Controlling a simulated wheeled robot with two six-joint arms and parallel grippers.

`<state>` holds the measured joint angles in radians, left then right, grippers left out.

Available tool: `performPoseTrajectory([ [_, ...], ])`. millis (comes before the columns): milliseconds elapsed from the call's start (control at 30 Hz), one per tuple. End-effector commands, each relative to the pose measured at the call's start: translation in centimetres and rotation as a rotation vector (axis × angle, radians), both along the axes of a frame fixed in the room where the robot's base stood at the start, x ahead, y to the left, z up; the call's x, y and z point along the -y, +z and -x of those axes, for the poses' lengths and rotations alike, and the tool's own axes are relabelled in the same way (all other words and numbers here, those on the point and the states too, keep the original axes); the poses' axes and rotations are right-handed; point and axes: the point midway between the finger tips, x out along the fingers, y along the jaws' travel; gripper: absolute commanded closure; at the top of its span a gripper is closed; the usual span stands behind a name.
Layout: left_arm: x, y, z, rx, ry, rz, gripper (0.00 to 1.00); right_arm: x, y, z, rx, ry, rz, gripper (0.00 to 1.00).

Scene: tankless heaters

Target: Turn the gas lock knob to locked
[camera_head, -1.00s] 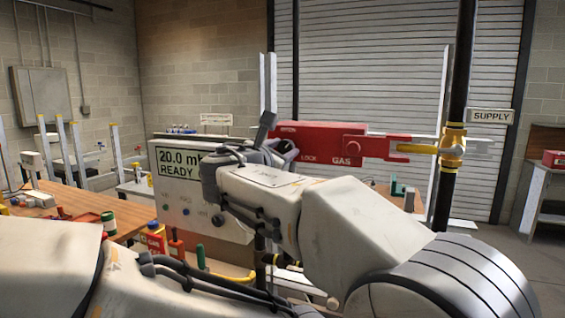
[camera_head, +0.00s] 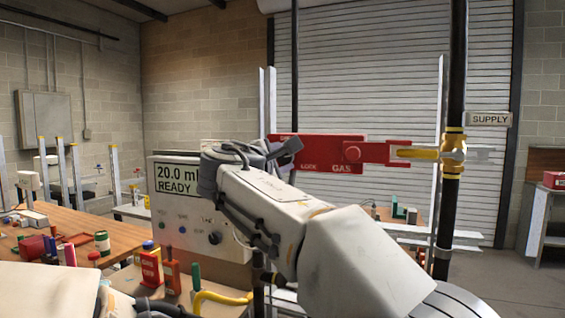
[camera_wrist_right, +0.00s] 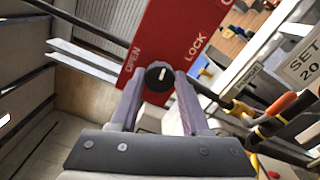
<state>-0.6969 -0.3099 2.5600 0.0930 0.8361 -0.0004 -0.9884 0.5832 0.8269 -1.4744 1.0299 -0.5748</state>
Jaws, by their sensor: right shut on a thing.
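The gas lock is a red box marked GAS (camera_head: 333,150), with a yellow-handled valve (camera_head: 453,152) on the black pipe to its right. In the right wrist view its red face (camera_wrist_right: 180,28) carries the words OPEN and LOCK. The black round knob (camera_wrist_right: 159,76) has a short white mark, which points roughly between the two words. My right gripper (camera_wrist_right: 160,88) is shut on the knob, one finger on each side. In the head view the right gripper (camera_head: 284,150) is at the left end of the red box and hides the knob. My left gripper is out of view.
A grey panel (camera_head: 190,245) reading 20.0 and READY stands left of the red box. A wooden bench (camera_head: 85,228) with several small items is at the left. My right arm covers the lower middle. A SUPPLY sign (camera_head: 489,119) hangs at right.

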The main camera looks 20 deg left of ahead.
Motion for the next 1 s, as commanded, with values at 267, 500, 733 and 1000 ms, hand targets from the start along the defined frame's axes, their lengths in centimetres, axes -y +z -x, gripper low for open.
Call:
performPoseTrajectory([
  [267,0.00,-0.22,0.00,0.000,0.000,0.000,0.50,-0.07,-0.19,0.06,-0.003,-0.001,-0.032,1.00],
  [500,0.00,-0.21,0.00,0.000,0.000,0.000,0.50,-0.07,-0.20,0.06,-0.003,-0.001,-0.031,1.00],
  [733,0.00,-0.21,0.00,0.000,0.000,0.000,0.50,-0.05,-0.16,0.04,-0.002,0.000,-0.031,0.24],
  [1000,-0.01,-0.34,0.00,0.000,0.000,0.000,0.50,-0.05,-0.11,0.23,0.000,0.001,-0.031,0.24],
])
